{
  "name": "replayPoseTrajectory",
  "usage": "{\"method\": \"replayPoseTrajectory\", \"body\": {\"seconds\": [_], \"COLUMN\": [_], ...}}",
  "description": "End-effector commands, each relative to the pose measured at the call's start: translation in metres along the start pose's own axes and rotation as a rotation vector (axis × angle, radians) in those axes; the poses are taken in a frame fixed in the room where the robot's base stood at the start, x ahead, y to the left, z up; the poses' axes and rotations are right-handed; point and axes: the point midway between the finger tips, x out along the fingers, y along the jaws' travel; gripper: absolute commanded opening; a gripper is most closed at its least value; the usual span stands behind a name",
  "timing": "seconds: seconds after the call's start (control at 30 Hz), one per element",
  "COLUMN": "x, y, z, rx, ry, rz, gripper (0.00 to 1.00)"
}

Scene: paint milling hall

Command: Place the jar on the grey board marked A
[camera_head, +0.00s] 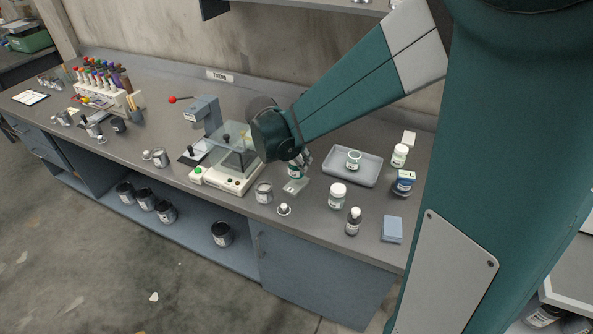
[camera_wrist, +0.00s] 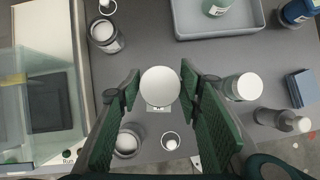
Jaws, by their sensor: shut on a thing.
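My gripper (camera_head: 299,165) reaches down over the bench and is shut on a jar with a white lid and a green label (camera_head: 295,174). In the wrist view the jar's round white lid (camera_wrist: 160,86) sits between the two green fingers. A small light grey board (camera_head: 294,187) lies on the bench just below the jar, partly hidden by it. Its marking is too small to read. The jar looks upright; I cannot tell whether its base touches the board.
A glass-shielded machine (camera_head: 228,172) stands close on the left. A grey tray (camera_head: 368,178) holding a jar is on the right.

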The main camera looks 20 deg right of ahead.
Motion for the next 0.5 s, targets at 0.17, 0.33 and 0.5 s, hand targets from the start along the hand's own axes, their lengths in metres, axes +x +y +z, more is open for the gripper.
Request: {"method": "replayPoseTrajectory", "body": {"seconds": [0.17, 0.33, 0.5], "x": [0.0039, 0.0036, 0.0090], "y": [-0.0003, -0.0003, -0.0002], "z": [-0.0023, -0.0022, -0.0053], "rx": [0.000, 0.000, 0.000], "ry": [0.000, 0.000, 0.000], "rz": [0.000, 0.000, 0.000], "gripper": [0.21, 0.21, 0.21]}}
